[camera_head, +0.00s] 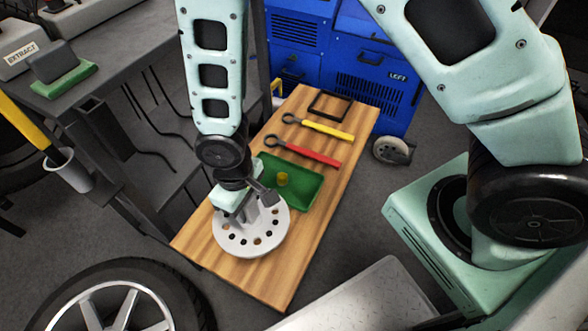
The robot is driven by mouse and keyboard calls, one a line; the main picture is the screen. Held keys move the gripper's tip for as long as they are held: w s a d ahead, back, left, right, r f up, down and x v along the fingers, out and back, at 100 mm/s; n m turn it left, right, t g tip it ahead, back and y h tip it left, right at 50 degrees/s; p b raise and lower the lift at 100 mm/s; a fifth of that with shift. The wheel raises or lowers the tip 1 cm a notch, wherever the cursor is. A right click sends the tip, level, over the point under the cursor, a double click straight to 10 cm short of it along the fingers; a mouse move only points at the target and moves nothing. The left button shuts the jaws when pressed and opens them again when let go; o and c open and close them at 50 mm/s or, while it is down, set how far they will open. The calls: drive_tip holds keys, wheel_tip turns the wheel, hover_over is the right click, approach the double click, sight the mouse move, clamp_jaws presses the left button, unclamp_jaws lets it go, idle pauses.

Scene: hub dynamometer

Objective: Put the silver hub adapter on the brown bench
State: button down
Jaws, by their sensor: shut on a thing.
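The silver hub adapter (248,243) is a round pale disc with a ring of holes and a raised centre. It is at the near part of the brown bench (283,275). My gripper (255,208) is above the disc, shut on its raised centre. The fingertips are partly hidden by my wrist. The disc looks level and overlaps the wooden top in the picture; I cannot tell whether it touches the bench.
A green tray (305,189) with a yellow piece (282,179) lies behind the adapter. A red-handled tool (302,151), a yellow-handled tool (320,127) and a black frame (330,105) lie farther back. A wheel (118,300) is at the lower left; a blue cabinet (375,75) stands behind.

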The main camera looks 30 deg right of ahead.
sight(243, 226)
drive_tip(key=shift+w+a+r, duration=0.15)
drive_tip(key=shift+w+a, duration=0.05)
drive_tip(key=shift+a, duration=0.3)
drive_tip(key=shift+w+a+r, duration=0.15)
drive_tip(key=shift+a, duration=0.3)
drive_tip(key=shift+f, duration=0.1)
wheel_tip(243, 226, down, 10)
drive_tip(key=b, duration=0.3)
drive_tip(key=c, duration=1)
unclamp_jaws()
wheel_tip(243, 226, up, 12)
drive_tip(key=p, duration=0.3)
drive_tip(key=shift+r, duration=0.25)
